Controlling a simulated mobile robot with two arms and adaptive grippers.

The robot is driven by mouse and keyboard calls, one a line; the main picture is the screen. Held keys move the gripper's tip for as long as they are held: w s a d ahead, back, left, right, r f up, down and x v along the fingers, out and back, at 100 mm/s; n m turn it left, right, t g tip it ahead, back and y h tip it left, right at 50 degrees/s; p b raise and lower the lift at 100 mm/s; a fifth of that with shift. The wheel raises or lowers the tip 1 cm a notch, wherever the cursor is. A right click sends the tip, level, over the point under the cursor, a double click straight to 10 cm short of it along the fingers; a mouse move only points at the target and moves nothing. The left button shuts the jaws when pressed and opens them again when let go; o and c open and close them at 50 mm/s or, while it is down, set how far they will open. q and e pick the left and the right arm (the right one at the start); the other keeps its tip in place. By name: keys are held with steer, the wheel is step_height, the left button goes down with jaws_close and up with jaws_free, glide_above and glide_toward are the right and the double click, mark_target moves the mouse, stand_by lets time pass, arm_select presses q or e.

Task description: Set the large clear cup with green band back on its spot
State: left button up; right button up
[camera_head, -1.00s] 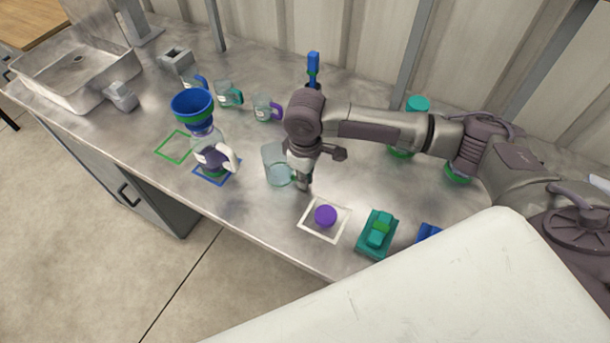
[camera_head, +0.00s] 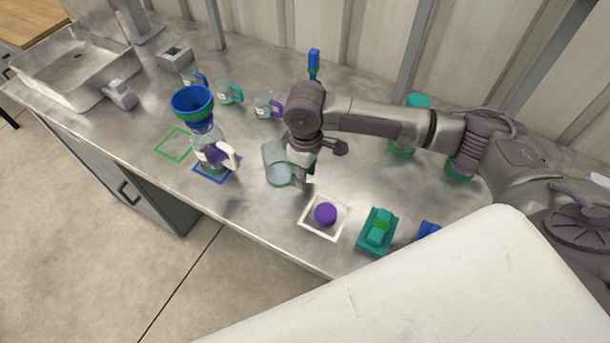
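A large clear cup (camera_head: 275,167) with a pale teal tint stands near the middle of the counter. Its right side is partly hidden by my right gripper (camera_head: 301,178), which points down right beside it. A bit of green shows behind the fingers. The fingertips are small and overlap the cup's side, so I cannot tell whether they are closed on it. A green square outline (camera_head: 174,145) on the counter at left is empty. My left gripper is not in view.
A clear jug with a blue funnel (camera_head: 192,103) stands by a blue outline (camera_head: 228,174). Several small mugs (camera_head: 229,92) line the back. A white square tray (camera_head: 311,226) with a purple disc and a teal block (camera_head: 376,237) sit near the front edge.

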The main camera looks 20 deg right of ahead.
step_height(320, 180, up, 11)
steer(key=shift+f+b, duration=0.1)
steer(key=shift+b, duration=0.4)
